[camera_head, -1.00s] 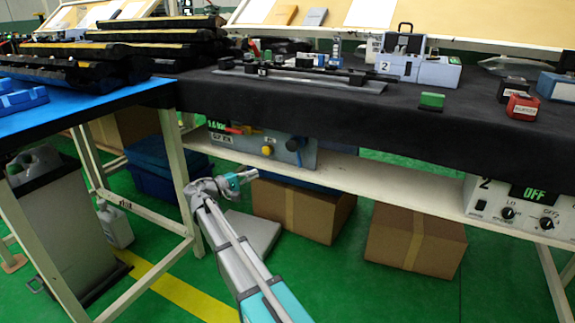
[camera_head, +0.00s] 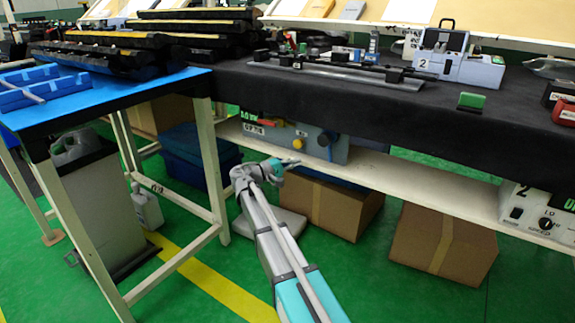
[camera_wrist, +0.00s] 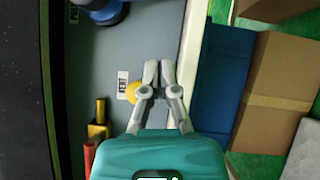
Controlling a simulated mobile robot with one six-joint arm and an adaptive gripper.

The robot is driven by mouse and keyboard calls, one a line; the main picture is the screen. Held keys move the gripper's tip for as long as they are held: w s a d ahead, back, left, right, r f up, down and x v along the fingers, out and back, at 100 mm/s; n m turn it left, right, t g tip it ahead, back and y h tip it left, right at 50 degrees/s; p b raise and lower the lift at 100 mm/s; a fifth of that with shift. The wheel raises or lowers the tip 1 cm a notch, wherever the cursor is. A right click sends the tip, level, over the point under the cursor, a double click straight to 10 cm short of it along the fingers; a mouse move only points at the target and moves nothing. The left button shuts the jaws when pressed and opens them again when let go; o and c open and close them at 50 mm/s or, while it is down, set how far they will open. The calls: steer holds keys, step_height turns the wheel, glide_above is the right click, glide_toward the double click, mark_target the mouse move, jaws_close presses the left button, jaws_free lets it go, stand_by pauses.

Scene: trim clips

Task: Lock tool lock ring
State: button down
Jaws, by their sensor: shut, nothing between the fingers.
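A grey control box (camera_head: 272,131) with a green display stands on the shelf under the black-covered bench. Its front bears a yellow button (camera_head: 300,133) and a dark blue round knob (camera_head: 327,140). The wrist view shows the knob (camera_wrist: 103,10) partly cut off at the top, and the yellow button (camera_wrist: 131,92) with a white label beside it. No part is clearly marked as the lock ring. My gripper (camera_wrist: 159,68) is shut and empty in front of the box, overlapping the button's right edge in the wrist view. It also shows below the box front in the head view (camera_head: 294,162).
A yellow handle (camera_wrist: 100,110) and a red handle (camera_wrist: 89,155) stick out near the button. The white shelf edge (camera_head: 400,175) runs beneath the box. Cardboard boxes (camera_head: 440,240) and a blue bin (camera_head: 190,160) stand below. Green floor lies open in front.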

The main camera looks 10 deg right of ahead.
mark_target(330, 153)
steer(key=d, duration=0.3)
steer(key=w+d, duration=0.1)
steer(key=d, duration=0.1)
steer(key=shift+d+r, duration=0.2)
steer(key=shift+r, duration=0.1)
steer(key=shift+s+d+r+p, duration=0.15)
steer(key=shift+s+d+p, duration=0.15)
steer(key=shift+s+d, duration=0.35)
steer(key=shift+s+d+r+p, duration=0.15)
steer(key=shift+s+d+p, duration=0.1)
steer(key=shift+s+d, duration=0.4)
steer(key=shift+w, duration=0.1)
steer(key=shift+d, duration=0.15)
